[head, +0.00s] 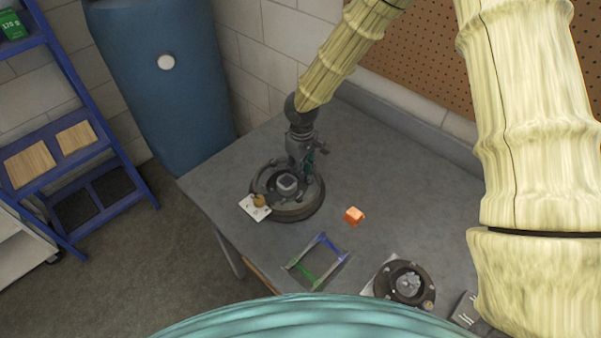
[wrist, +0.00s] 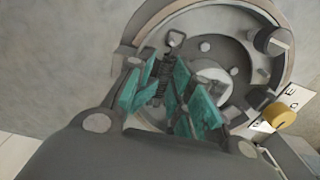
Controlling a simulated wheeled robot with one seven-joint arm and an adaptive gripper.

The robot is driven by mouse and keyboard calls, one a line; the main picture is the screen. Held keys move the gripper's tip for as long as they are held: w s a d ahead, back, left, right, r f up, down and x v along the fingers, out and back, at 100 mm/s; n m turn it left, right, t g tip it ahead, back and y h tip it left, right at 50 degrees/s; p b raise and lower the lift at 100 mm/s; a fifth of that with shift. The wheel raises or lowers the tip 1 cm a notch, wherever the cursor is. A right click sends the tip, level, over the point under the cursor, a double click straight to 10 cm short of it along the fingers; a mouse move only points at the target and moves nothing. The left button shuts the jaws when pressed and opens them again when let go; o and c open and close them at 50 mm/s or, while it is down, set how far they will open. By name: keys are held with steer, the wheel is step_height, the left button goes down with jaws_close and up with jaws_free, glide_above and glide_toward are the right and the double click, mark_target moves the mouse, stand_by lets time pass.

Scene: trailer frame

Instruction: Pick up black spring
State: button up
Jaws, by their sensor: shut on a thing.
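The black spring (wrist: 155,78) shows in the wrist view as a dark coil with a loop at its upper end. It lies between the teal pads of my gripper (wrist: 165,95), which is shut on it. Behind it is a round grey drum-like assembly (wrist: 208,12) with posts and a pale hub. In the head view my gripper (head: 307,168) is low over the right side of this assembly (head: 297,212) on the table. The spring cannot be made out there. I cannot tell whether the spring still touches the assembly.
A white card (head: 250,208) with a yellow-brown piece (head: 259,200) lies at the assembly's left. An orange cube (head: 354,215), a blue-green frame (head: 318,262) and a second round assembly (head: 404,284) are on the grey table (head: 390,180). A pegboard wall (head: 420,60) stands behind.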

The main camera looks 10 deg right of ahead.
steer(key=shift+s+a, duration=0.1)
steer(key=shift+a, duration=0.1)
steer(key=shift+r, duration=0.35)
jaws_close()
step_height(320, 180, up, 9)
steer(key=b, duration=0.3)
steer(key=shift+r, duration=0.15)
steer(key=o, duration=1.7)
jaws_free()
